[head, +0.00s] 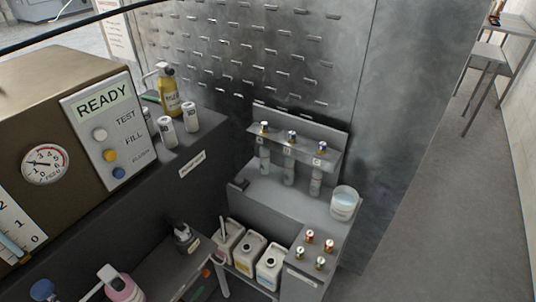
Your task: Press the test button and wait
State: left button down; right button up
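The control panel (104,128) is a light grey plate on the brown-gold machine (60,85) at the left of the head view. Its pale green display (103,102) reads READY. The white button (99,134) sits beside the word TEST. Below it are a yellow button (110,155) beside FILL and a blue button (118,172) with a label too small to read surely. Nothing covers the buttons. Neither of my grippers is in view.
A round gauge (45,164) is left of the panel. A yellow pump bottle (168,92) and white containers stand right of it. A grey rack (290,190) with small bottles, a white bucket (344,203) and white jugs (249,252) are farther right. The floor (440,200) at right is clear.

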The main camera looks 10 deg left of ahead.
aim_at(99, 134)
jog(key=u, duration=1.4)
